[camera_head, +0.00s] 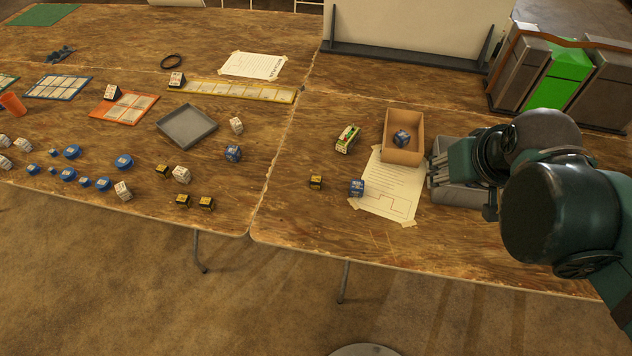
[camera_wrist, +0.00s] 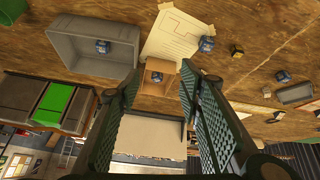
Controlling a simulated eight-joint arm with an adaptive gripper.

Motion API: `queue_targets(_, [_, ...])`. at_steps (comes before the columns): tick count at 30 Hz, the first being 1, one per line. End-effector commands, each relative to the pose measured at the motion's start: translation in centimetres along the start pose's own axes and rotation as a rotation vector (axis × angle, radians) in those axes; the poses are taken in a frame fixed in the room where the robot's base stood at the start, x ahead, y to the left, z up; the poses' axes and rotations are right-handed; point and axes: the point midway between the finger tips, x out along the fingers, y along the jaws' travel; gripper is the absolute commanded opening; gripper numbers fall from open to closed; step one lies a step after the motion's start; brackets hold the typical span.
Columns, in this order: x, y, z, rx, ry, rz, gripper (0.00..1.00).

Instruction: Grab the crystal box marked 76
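Several blue boxes with pale markings are in view; I cannot read a 76 on any. One blue box (camera_head: 402,138) sits in an open cardboard box (camera_head: 418,154). Another blue box (camera_head: 356,188) lies at the edge of a taped paper sheet. A third blue box (camera_head: 233,153) is on the left table. In the wrist view a blue box (camera_wrist: 102,46) lies in a grey bin (camera_wrist: 66,47); my arm hides that bin's inside in the head view. My gripper (camera_wrist: 160,72) is open and empty, with its fingers apart. In the head view it is above the grey bin.
A toy vehicle (camera_head: 347,139) and small black-yellow boxes (camera_head: 316,182) are near the paper sheet (camera_head: 393,187). White cubes, blue discs and a grey tray (camera_head: 187,126) are on the left. Green and grey cases (camera_head: 558,80) stand at the back right. The front right tabletop is clear.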

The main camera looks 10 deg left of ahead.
Motion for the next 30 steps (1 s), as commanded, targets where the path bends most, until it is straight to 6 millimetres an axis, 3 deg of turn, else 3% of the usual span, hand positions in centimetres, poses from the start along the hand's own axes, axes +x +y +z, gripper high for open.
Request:
queue_targets(12, [3.1, -3.4, -4.2, -0.217, -0.079, -0.056, 0.37])
queue_targets(30, [9.0, -9.7, -8.6, -0.532, -0.18, -0.145, 0.37])
